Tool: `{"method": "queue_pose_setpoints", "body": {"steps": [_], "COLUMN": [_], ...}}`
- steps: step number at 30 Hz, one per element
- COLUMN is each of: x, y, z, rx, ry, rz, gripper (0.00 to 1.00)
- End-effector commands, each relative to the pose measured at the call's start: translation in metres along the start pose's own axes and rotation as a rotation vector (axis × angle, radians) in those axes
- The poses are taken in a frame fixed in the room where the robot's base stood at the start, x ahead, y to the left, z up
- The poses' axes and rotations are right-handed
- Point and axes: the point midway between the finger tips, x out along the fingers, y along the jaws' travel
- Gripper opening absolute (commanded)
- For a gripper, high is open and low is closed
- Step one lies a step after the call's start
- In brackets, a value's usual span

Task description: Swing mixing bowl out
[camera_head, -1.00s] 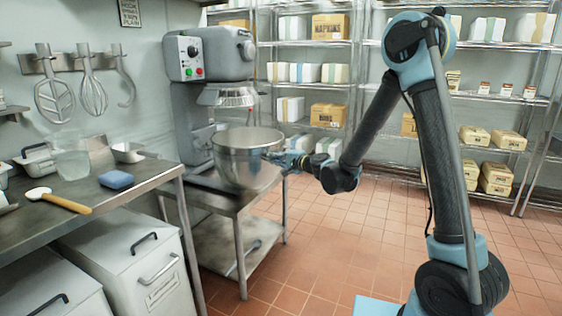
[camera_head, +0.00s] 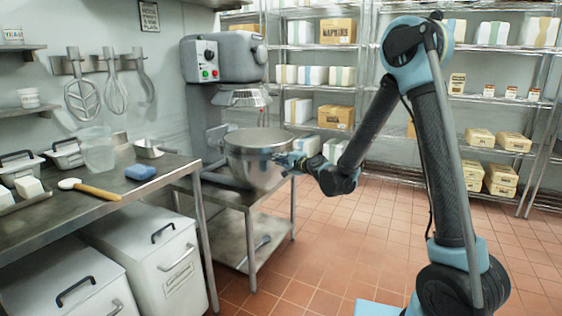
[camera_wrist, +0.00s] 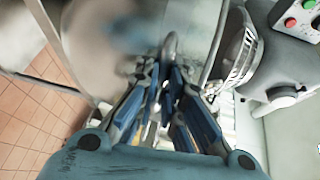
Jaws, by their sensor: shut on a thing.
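The steel mixing bowl (camera_head: 252,165) sits upright at the front of the grey stand mixer (camera_head: 222,62), over the small steel stand. In the head view my gripper (camera_head: 290,162) is at the right side of the bowl. In the wrist view my gripper (camera_wrist: 165,85) is closed around a narrow metal piece at the edge of the bowl (camera_wrist: 92,40). That piece seems to be the bowl's handle or rim; the fingers partly hide it. The mixer's wire guard (camera_head: 243,96) is above the bowl; it also shows in the wrist view (camera_wrist: 240,55).
A steel worktable (camera_head: 100,212) at left holds a sponge (camera_head: 140,172), a wooden-handled brush (camera_head: 90,189) and a clear jug (camera_head: 97,150). White bins (camera_head: 150,245) stand beneath it. Wire shelves with boxes line the back. The tiled floor (camera_head: 350,250) in front is clear.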

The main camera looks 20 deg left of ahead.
Motion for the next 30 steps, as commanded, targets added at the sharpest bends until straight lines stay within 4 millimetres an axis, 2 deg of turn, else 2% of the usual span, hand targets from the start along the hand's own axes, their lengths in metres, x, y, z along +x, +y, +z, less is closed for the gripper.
{"method": "queue_pose_setpoints", "body": {"steps": [3, 4, 6, 16, 20, 23, 30], "x": [-0.001, -0.001, -0.001, -0.001, -0.009, -0.021, -0.068], "y": [0.001, 0.001, 0.001, 0.000, 0.000, 0.000, 0.001], "z": [-0.001, -0.001, -0.001, -0.002, -0.002, -0.002, -0.002], "rx": [-0.001, -0.001, -0.001, -0.001, -0.001, -0.001, 0.001], "ry": [-0.001, -0.001, 0.000, 0.001, 0.002, 0.002, 0.000], "rz": [0.002, 0.002, 0.002, 0.001, 0.001, 0.001, 0.001], "gripper": [0.00, 0.15, 0.30, 0.30, 0.30, 0.30, 0.30]}}
